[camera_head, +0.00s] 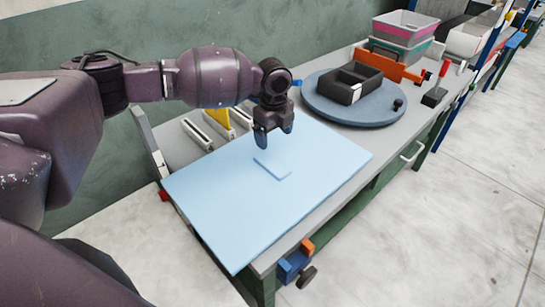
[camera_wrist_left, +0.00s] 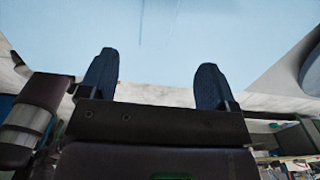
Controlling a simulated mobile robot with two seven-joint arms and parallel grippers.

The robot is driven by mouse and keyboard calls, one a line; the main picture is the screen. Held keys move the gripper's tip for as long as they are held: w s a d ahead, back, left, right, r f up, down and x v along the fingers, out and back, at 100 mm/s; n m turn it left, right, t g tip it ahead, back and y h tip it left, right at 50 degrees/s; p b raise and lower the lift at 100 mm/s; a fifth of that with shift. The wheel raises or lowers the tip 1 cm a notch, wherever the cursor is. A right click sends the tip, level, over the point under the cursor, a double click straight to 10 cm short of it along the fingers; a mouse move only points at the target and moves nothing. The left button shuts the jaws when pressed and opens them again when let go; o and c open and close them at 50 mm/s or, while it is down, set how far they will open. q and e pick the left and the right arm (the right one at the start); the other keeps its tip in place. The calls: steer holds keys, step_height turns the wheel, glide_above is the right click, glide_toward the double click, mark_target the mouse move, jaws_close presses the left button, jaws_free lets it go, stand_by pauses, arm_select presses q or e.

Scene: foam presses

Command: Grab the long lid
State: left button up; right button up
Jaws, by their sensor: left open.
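A light-blue flat slab (camera_head: 273,165) lies on the large light-blue board (camera_head: 225,205), nearly the same colour as it. No other piece in view clearly looks like a long lid, and I cannot tell whether this slab is it. My left gripper (camera_head: 272,136) points down just above and behind the slab. It is empty, and I cannot tell its exact height. In the left wrist view its two dark fingers (camera_wrist_left: 157,72) stand wide apart, with pale-blue surface beyond the tips and nothing between them. My right gripper is not in view.
A grey-blue round turntable (camera_head: 335,112) carries a black divided tray (camera_head: 352,83). Behind it stand an orange panel (camera_head: 388,66) and stacked pink and green bins (camera_head: 404,30). A blue clamp-like part (camera_head: 291,264) sits at the front edge.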

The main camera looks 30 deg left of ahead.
arm_select(q)
glide_above(272, 163)
step_height(272, 163, down, 5)
steer(key=shift+d+r+b, duration=0.1)
steer(key=shift+r+b, duration=0.1)
steer(key=shift+b, duration=0.1)
steer(key=shift+f, duration=2.8)
steer(key=shift+c, duration=0.3)
steer(key=c, duration=1)
steer(key=shift+r, duration=0.1)
